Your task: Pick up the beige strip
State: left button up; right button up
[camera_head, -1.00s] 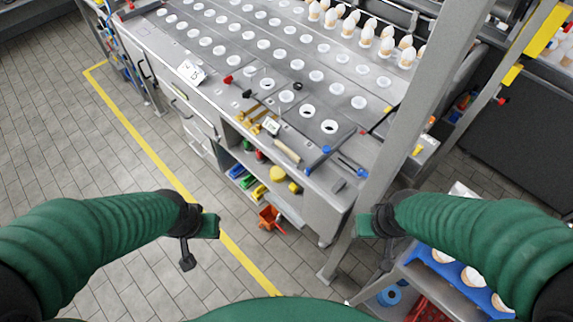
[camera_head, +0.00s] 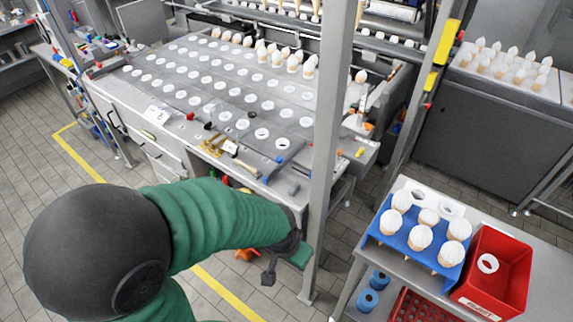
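A small beige strip (camera_head: 247,168) lies near the front edge of the grey metal worktop (camera_head: 203,117), among hand tools. My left arm comes in from the left, and its gripper (camera_head: 285,262) hangs in front of the machine, below and to the right of the strip and well apart from it. The gripper's fingers are small and dark here, so I cannot tell whether they are open. Nothing shows held in it. My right gripper is not in view.
A grey upright post (camera_head: 328,140) stands right of the strip. A blue tray (camera_head: 388,236) of white-topped cones and a red bin (camera_head: 515,262) sit on a side table at the right. Brass-coloured tools (camera_head: 213,145) and a white-faced device (camera_head: 230,147) lie beside the strip.

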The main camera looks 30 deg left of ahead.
aim_at(249, 168)
jog(key=i+j, duration=0.15)
jog(key=j, duration=0.6)
jog(key=i+j+z, duration=0.1)
jog(key=j, duration=0.65)
jog(key=i+j, duration=0.15)
jog(key=j, duration=0.65)
jog(key=i+j+z, duration=0.1)
jog(key=j, duration=0.65)
jog(key=i+j, duration=0.1)
jog(key=j, duration=0.7)
jog(key=i+j, duration=0.1)
jog(key=j, duration=0.65)
jog(key=z, duration=0.05)
